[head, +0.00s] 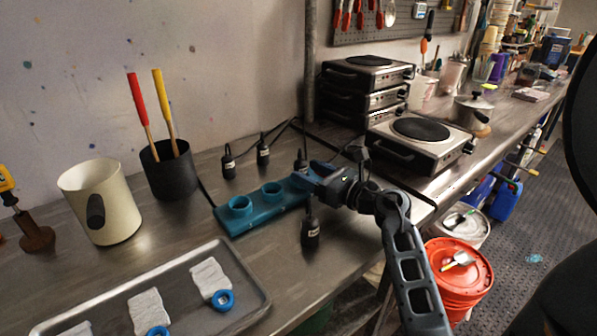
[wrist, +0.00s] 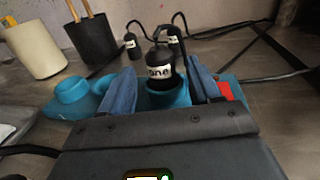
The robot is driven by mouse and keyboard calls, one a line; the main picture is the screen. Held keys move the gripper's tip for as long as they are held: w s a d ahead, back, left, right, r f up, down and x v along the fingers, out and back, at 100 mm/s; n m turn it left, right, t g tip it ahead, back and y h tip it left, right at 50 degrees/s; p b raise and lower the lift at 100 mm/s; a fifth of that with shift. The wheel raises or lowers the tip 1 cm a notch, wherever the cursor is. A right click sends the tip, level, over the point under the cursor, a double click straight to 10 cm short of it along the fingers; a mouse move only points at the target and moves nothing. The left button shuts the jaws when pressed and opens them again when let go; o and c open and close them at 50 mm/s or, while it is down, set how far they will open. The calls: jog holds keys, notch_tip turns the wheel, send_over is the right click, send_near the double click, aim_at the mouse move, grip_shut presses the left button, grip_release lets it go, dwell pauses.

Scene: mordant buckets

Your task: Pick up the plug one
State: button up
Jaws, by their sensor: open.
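The plug one (wrist: 160,71) is a black plug with a white label reading "one"; it stands upright in a teal socket in the wrist view. In the head view, its dark top (head: 301,158) shows just behind my gripper (head: 316,172). The teal socket block (head: 232,223) lies on the bench with two empty round sockets to the left of my gripper. My gripper's blue fingers (wrist: 162,82) are open, one on each side of the plug. I cannot tell whether they touch it.
Two black plugs (head: 228,163) (head: 263,153) stand behind the block, and another black plug (head: 310,232) stands in front. Cables run behind them. A metal tray (head: 255,318) lies front left; a black pot (head: 168,175) and hot plates (head: 420,145) flank the area.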

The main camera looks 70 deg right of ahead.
aim_at(306, 169)
jog(key=shift+x, duration=1.75)
jog(key=shift+r, duration=0.1)
jog(key=shift+s, duration=0.1)
jog(key=c, duration=1)
jog(key=shift+r, duration=0.15)
